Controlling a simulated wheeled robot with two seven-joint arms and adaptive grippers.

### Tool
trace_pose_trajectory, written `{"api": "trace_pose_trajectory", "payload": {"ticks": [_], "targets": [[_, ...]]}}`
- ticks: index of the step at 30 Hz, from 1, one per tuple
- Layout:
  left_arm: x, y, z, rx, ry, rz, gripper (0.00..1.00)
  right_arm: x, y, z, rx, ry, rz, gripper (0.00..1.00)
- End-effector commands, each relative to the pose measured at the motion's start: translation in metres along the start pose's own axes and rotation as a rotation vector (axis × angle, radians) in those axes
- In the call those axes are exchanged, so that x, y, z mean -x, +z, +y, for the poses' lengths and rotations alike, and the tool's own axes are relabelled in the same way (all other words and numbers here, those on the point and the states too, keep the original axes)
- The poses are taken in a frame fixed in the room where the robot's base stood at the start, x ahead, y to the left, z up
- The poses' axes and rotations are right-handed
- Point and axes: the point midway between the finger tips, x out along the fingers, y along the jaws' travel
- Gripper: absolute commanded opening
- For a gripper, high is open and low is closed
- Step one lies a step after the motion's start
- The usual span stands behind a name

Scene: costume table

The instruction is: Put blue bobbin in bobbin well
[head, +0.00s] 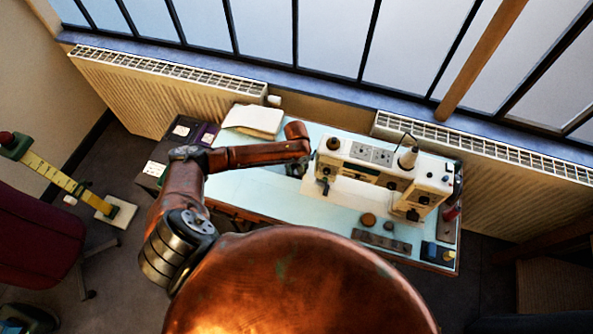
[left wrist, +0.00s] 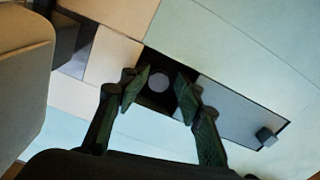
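The white sewing machine (head: 385,172) stands on the pale blue table. My left gripper (head: 297,170) is low by the machine's left end. In the left wrist view my left gripper (left wrist: 161,92) has its two green-padded fingers apart, with a gap between them. Beyond the fingertips is a dark square opening, the bobbin well (left wrist: 150,99). A round pale grey-blue disc, possibly the blue bobbin (left wrist: 158,82), shows inside this opening, between the fingertips. It appears apart from both pads. I cannot tell its depth or how it is seated. My right gripper is not in view.
A grey-blue plate (left wrist: 235,108) with a small block (left wrist: 266,136) lies right of the opening. White papers (head: 254,120) lie at the table's back left. Round brown items (head: 368,220) and a dark strip (head: 381,242) lie in front of the machine.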

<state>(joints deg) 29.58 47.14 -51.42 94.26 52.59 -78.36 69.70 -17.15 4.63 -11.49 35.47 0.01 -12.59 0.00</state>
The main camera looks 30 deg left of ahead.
Motion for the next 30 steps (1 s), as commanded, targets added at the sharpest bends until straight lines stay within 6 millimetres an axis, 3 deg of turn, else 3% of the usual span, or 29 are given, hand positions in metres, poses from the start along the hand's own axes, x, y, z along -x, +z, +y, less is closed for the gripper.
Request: {"api": "trace_pose_trajectory", "payload": {"ticks": [5,19,24,30], "targets": [[0.013,0.000,0.001,0.000,0.002,0.000,0.36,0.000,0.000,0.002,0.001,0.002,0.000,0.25],[0.102,-0.001,0.000,0.000,0.001,0.002,0.36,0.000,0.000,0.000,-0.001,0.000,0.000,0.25],[0.117,0.000,0.000,-0.001,0.000,0.000,0.36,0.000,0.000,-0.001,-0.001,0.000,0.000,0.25],[0.120,0.000,0.000,0.000,-0.001,-0.001,0.36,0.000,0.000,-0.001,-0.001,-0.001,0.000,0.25]]}}
